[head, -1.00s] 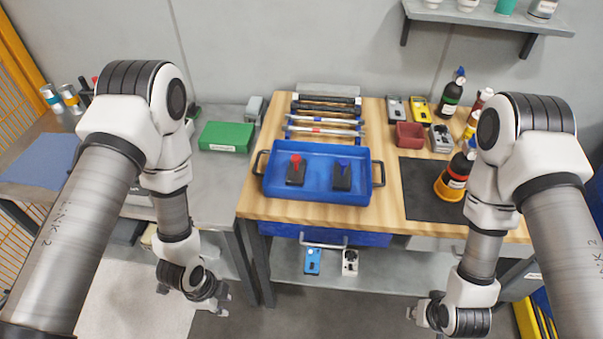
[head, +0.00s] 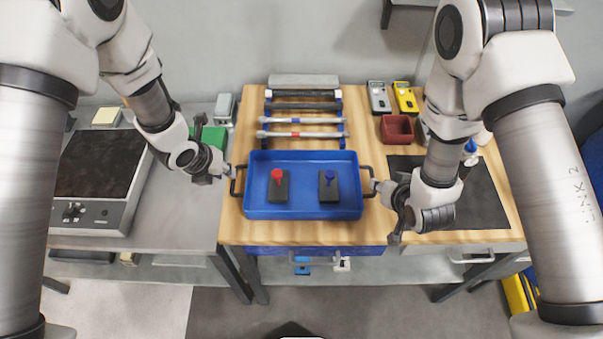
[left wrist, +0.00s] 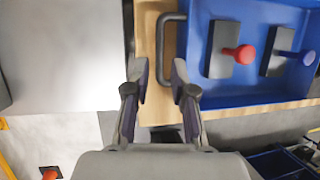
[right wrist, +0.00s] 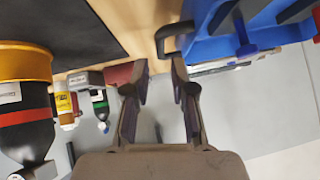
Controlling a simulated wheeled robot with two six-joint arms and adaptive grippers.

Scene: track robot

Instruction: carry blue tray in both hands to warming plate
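The blue tray (head: 303,212) rests flat on the wooden bench top. It has a dark handle at each end and holds two dark blocks, one with a red knob (head: 278,176) and one with a blue knob (head: 329,177). My left gripper (head: 226,172) is open beside the left handle (left wrist: 163,48), which lies just ahead of its fingertips. My right gripper (head: 377,185) is open beside the right handle (right wrist: 172,32), also just ahead of its fingertips. Neither visibly grips a handle. The warming plate (head: 100,165), dark-topped with front knobs, sits on the grey counter at left.
A rack with several rods (head: 303,119) stands behind the tray. A red bin (head: 397,129) and yellow meter (head: 405,99) are at the back right. A dark mat (head: 480,200) lies right. Grey counter (head: 185,215) between plate and bench is largely clear.

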